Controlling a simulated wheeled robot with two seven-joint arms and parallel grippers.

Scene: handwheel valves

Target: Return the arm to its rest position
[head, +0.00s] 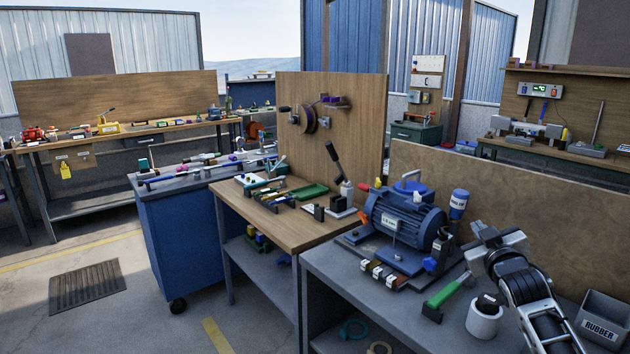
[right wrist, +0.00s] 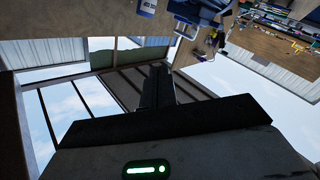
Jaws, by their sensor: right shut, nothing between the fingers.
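My right arm comes in from the lower right in the head view. Its gripper (head: 492,238) is raised above the right end of the grey bench, beside the blue motor (head: 408,222), with no contact visible. In the right wrist view the dark fingers (right wrist: 157,88) are together and hold nothing. That view is tilted and looks past the fingers to roof beams and sky. My left gripper is not in view.
Near my right arm on the grey bench (head: 335,262) are a white cup (head: 483,318), a green-handled tool (head: 445,295) and a grey bin (head: 602,318) marked RUBBER. A low board (head: 520,195) stands behind. Open floor (head: 150,310) lies at left.

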